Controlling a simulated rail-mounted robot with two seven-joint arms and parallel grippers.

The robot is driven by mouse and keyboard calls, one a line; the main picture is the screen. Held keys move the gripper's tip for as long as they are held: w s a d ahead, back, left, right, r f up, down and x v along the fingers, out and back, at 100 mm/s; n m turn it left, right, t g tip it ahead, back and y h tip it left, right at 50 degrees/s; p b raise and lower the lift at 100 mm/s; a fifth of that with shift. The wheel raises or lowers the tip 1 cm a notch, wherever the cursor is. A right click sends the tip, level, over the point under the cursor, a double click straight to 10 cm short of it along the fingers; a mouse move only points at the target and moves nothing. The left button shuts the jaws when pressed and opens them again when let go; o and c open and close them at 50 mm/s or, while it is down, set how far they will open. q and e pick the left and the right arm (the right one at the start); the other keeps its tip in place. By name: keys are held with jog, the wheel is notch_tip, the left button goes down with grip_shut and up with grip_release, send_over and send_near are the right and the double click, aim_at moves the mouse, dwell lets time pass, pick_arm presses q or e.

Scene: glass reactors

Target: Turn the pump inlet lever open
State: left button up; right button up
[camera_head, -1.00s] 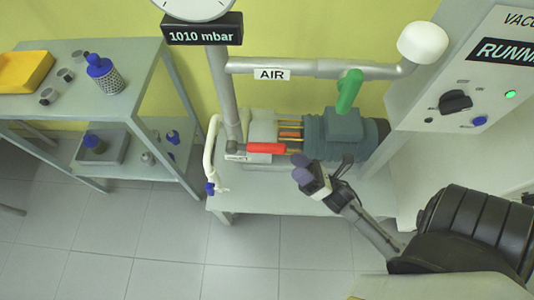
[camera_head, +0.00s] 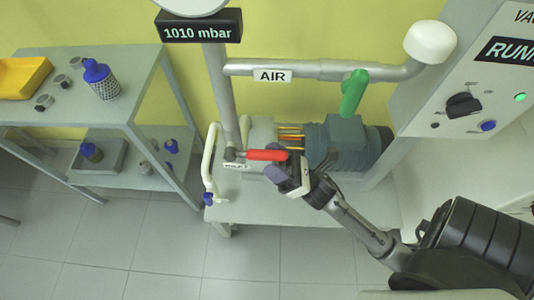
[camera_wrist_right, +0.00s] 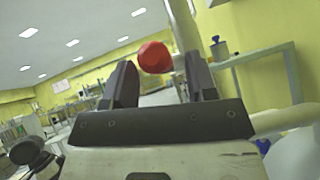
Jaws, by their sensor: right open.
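The red lever (camera_head: 266,155) sits on the pump inlet pipe, lying horizontally and pointing right in the head view. My right gripper (camera_head: 288,170) is at the lever's free right end. In the right wrist view, the lever's red end (camera_wrist_right: 155,57) shows between the two open, dark fingers, with gaps to both. The fingers do not press on it. A green lever (camera_head: 352,93) hangs from the AIR pipe (camera_head: 310,69) above. The pump (camera_head: 345,143) stands behind my right gripper. My left gripper is not in view.
A control panel (camera_head: 470,90) with a black knob and green light is at the right. A grey shelf (camera_head: 130,105) with bottles and a yellow tray (camera_head: 22,78) is at the left. A white hose (camera_head: 208,160) stands left of the lever. The floor in front is clear.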

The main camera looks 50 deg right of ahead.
aim_at(256, 155)
jog(key=shift+x, duration=1.15)
jog(key=shift+c, duration=0.3)
grip_shut()
